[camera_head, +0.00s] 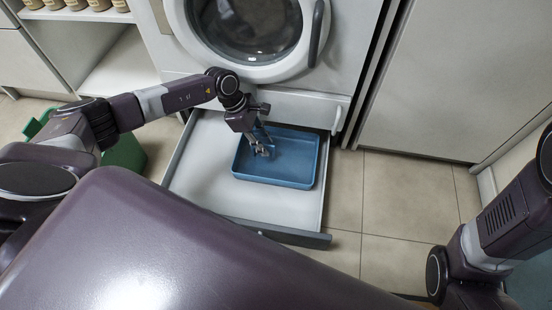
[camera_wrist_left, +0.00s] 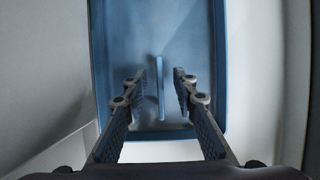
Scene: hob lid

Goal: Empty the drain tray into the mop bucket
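The blue drain tray (camera_head: 303,180) lies in the open drawer below the washing machine. The wrist view shows the tray's inside (camera_wrist_left: 190,40) and a thin upright blue grip bar (camera_wrist_left: 160,85) on its floor. My left gripper (camera_head: 265,150) points down into the tray. In the left wrist view its fingers (camera_wrist_left: 160,80) are apart, one on each side of the bar, with a gap to both. I cannot tell whether the tray holds water. A green container (camera_head: 127,153), likely the mop bucket, stands left of the drawer, partly hidden by my left arm. My right gripper is out of view.
The pulled-out drawer (camera_head: 205,165) has white bare floor left of the tray and a grey front (camera_head: 285,236). The washing machine's round door (camera_head: 250,30) is above it. A tall cabinet (camera_head: 450,75) stands at right. Tiled floor (camera_head: 400,200) right of the drawer is clear.

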